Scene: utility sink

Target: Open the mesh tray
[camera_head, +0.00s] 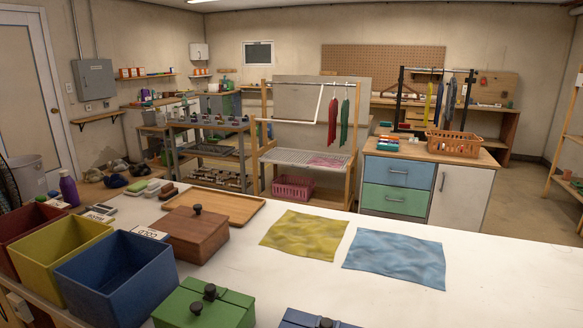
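A white mesh tray (300,157) appears to be the flat grid shelf on the wooden drying rack (265,140), in the middle of the head view beyond the white table. A pinkish cloth (328,162) lies on its right part. From here I cannot tell whether the tray slides or folds, or how far open it stands. Red and green hanks (333,122) hang from the bar above it, and a pink basket (293,187) sits below it. Neither of my grippers shows in this view.
A white table (300,262) fills the foreground, with yellow cloth (304,234), blue cloth (395,257), a wooden box (193,234) and coloured bins (118,276). A drawer cabinet (398,187) stands right of the rack and a metal shelf unit (207,150) left. Floor (535,200) is clear at right.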

